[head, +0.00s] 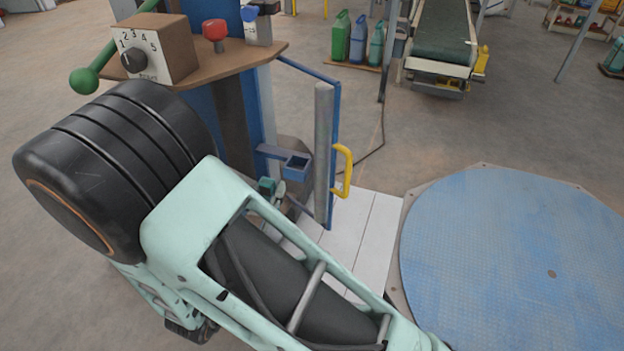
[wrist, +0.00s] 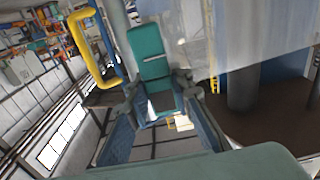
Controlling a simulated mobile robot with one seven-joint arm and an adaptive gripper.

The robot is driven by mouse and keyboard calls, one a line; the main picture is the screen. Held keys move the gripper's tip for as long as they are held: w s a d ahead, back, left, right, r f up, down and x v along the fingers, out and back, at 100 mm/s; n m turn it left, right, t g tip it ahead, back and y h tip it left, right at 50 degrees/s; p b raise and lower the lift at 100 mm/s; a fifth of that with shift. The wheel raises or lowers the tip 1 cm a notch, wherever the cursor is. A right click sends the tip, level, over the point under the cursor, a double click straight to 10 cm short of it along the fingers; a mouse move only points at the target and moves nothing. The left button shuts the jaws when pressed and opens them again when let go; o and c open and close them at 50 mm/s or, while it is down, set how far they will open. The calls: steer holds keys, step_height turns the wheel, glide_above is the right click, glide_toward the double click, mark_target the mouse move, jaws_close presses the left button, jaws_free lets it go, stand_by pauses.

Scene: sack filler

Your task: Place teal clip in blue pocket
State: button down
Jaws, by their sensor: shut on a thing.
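The teal clip (wrist: 152,55) is a flat teal piece with a pale slot line and a dark lower part. It is held between the dark fingers of my gripper (wrist: 158,95) in the wrist view. In the head view, my gripper is mostly hidden behind my arm; a small dark teal patch shows below the blue pocket. The blue pocket (head: 297,163) is a small open-topped blue box with a dark inside, beside a grey post. The clip is outside the pocket. I cannot surely make out the pocket in the wrist view.
A yellow handle (head: 343,171) sits on the blue frame right of the pocket. A wooden shelf (head: 197,58) with a numbered dial box (head: 152,48), red knob and green ball lever stands above left. A blue round plate (head: 515,265) lies on the floor at right.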

steer(key=shift+s+a, duration=0.1)
steer(key=shift+a, duration=0.35)
steer(key=shift+w+d+r+b, duration=0.15)
steer(key=shift+w+b, duration=0.15)
steer(key=shift+f+b+x, duration=0.15)
steer(key=shift+f+x, duration=0.55)
steer(key=shift+x, duration=2.15)
steer(key=shift+f+b+x, duration=0.2)
steer(key=shift+f+x, duration=0.5)
steer(key=shift+x, duration=2.15)
steer(key=shift+f+b+x, duration=0.15)
steer(key=shift+f+x, duration=0.5)
steer(key=shift+x, duration=2.2)
steer(key=shift+f, duration=0.15)
steer(key=c, duration=1.7)
jaws_free()
